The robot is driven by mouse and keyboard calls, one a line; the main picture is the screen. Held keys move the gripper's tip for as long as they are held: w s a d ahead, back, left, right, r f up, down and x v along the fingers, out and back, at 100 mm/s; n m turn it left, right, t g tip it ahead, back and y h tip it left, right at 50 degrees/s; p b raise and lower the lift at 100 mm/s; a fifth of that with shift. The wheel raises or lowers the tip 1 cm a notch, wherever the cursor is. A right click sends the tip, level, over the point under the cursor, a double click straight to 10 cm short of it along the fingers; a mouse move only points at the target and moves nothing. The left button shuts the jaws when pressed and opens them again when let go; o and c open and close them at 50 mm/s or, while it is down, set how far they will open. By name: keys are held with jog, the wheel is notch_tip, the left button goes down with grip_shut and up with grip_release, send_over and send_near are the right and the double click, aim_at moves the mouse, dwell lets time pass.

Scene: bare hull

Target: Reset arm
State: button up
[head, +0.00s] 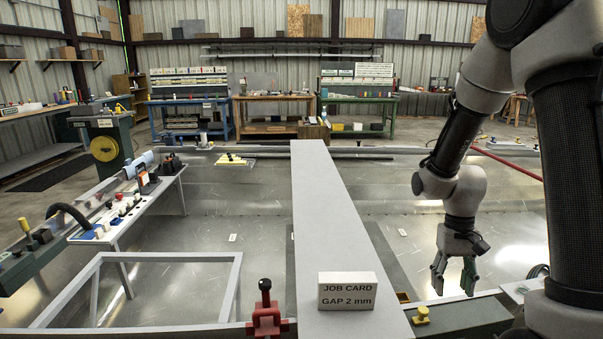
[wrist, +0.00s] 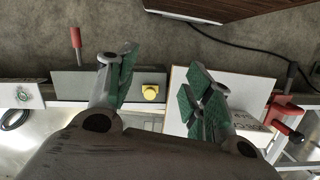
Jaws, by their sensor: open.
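My gripper (head: 453,280) hangs at the right in the head view, fingers pointing down and apart, with nothing between them. In the wrist view the green-padded fingers of my gripper (wrist: 160,80) are spread and empty. My arm comes down from the upper right and is bent at the elbow. The gripper is right of the long grey plank and beyond the dark block with a yellow knob (head: 421,314) in the head view. Whether its tips touch anything is unclear.
A long grey plank (head: 325,210) runs away from me, bearing a job card (head: 347,291) reading "GAP 2 mm". A red clamp (head: 266,310) stands left of the card. A white frame (head: 90,275) and tool bench (head: 130,205) are at left. Metal floor (head: 440,235) right of the plank looks mostly open.

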jog(key=s+r+t, duration=0.2)
jog(key=s+r, duration=0.2)
jog(key=r, duration=0.4)
jog(key=s+r+n+t, duration=0.1)
jog(key=s+r+t, duration=0.1)
jog(key=s+r, duration=0.3)
jog(key=s+r+t, duration=0.3)
jog(key=s+r, duration=0.1)
jog(key=r, duration=0.6)
jog(key=shift+s+r+n, duration=0.3)
jog(key=shift+s, duration=0.1)
dwell(1.3)
